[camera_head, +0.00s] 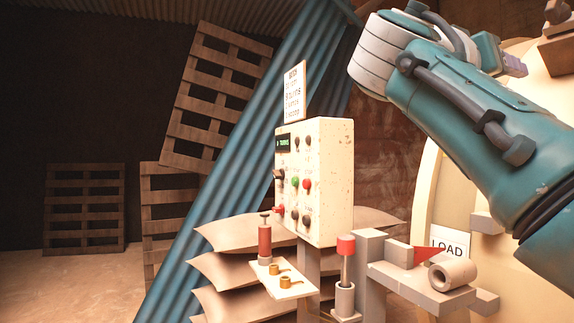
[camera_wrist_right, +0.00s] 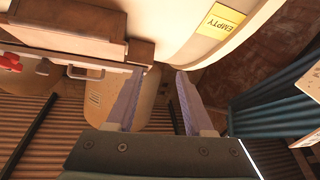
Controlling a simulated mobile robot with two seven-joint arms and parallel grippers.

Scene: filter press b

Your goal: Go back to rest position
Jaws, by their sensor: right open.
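My right gripper (camera_head: 510,64) is raised high at the upper right of the head view, at the end of my teal and white arm. In the right wrist view its two grey-purple fingers (camera_wrist_right: 161,76) stand apart with nothing between them. The gripper is open and empty. A large cream curved body (camera_head: 432,200) lies behind my right arm, and the arm hides much of it. My left gripper is in neither view.
A speckled control box (camera_head: 335,180) with buttons stands mid-view. Below it are a small shelf (camera_head: 299,291) with a red-handled tool, a red-topped lever (camera_head: 346,246), a grey bracket (camera_head: 420,291) and stacked sacks (camera_head: 220,272). Wooden pallets (camera_head: 215,95) lean at the back. Floor at left is clear.

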